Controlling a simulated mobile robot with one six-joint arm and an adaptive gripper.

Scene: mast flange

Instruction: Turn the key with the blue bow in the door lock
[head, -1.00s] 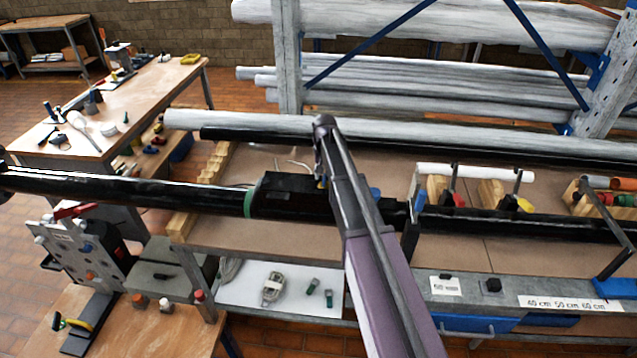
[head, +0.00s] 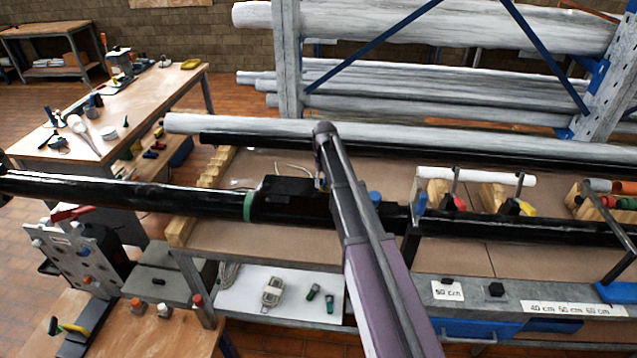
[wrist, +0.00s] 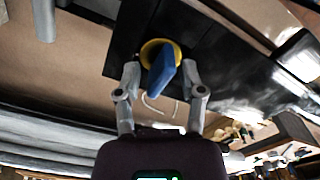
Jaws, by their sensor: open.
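The key with the blue bow (wrist: 163,82) shows in the wrist view, standing out from a round yellow lock face (wrist: 158,52) on a black plate (wrist: 122,48). My gripper (wrist: 160,75) is open, with one finger on each side of the blue bow. A gap shows beside each finger, so neither appears to press on the bow. In the head view my arm reaches over a black box (head: 288,188) on the long black pipe. There my gripper is mostly hidden behind the arm, and the key cannot be made out clearly.
The black pipe (head: 120,190) runs across the bench. Clamps on wooden blocks (head: 440,195) hold a white tube at the right. A rack of grey pipes (head: 420,85) stands behind. A side table (head: 130,100) with tools is at the left.

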